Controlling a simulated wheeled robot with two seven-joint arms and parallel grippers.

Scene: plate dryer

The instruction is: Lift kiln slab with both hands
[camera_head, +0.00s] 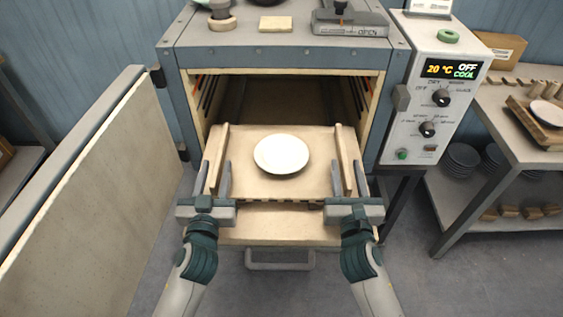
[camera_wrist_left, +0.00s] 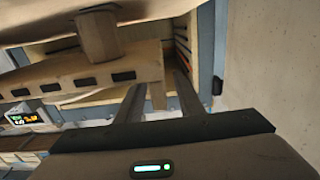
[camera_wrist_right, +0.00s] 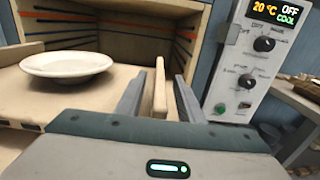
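The kiln slab (camera_head: 318,181) is a pale board with a raised rail along each side, sticking out of the kiln's open front. A white plate (camera_head: 281,154) lies on it, and the plate also shows in the right wrist view (camera_wrist_right: 66,66). My left gripper (camera_head: 216,178) is open, with its fingers on either side of the left rail (camera_wrist_left: 158,92). My right gripper (camera_head: 349,178) is open around the right rail (camera_wrist_right: 160,92). Gaps show between fingers and rail in both wrist views. The slab's underside is partly hidden in the head view.
The kiln door (camera_head: 85,190) stands open at the left. A control panel (camera_head: 430,90) reads 20 °C, OFF, COOL. A lower pale drawer or shelf front with a handle (camera_head: 280,261) is below the slab. A side table (camera_head: 500,130) with wares stands at the right.

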